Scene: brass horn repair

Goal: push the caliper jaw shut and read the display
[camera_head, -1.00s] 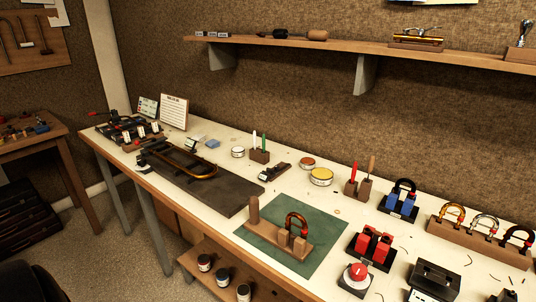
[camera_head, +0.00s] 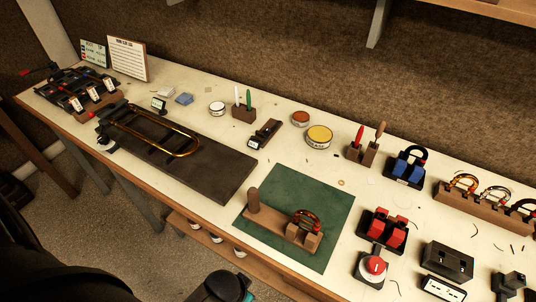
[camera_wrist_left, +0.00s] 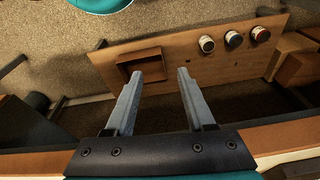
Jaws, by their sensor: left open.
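A small dark tool on a wooden block (camera_head: 265,133) lies on the bench behind the green mat, with a pale label or display at its near end. It may be the caliper; its jaws and any reading are too small to tell. In the left wrist view my left gripper (camera_wrist_left: 169,74) is open and empty, its two grey fingers apart over the lower shelf and floor. It touches nothing there. Neither gripper's fingers show in the head view, where dark parts of my own body fill the bottom left. My right gripper is not in view.
The green mat (camera_head: 335,205) holds a wooden stand (camera_head: 270,226) with a curved brass piece. A dark slab (camera_head: 215,180) with a brass slide lies left of it. Tins (camera_head: 319,136), a red-knobbed device (camera_head: 374,266) and blue and red holders crowd the bench. Jars (camera_wrist_left: 233,38) sit on the lower shelf.

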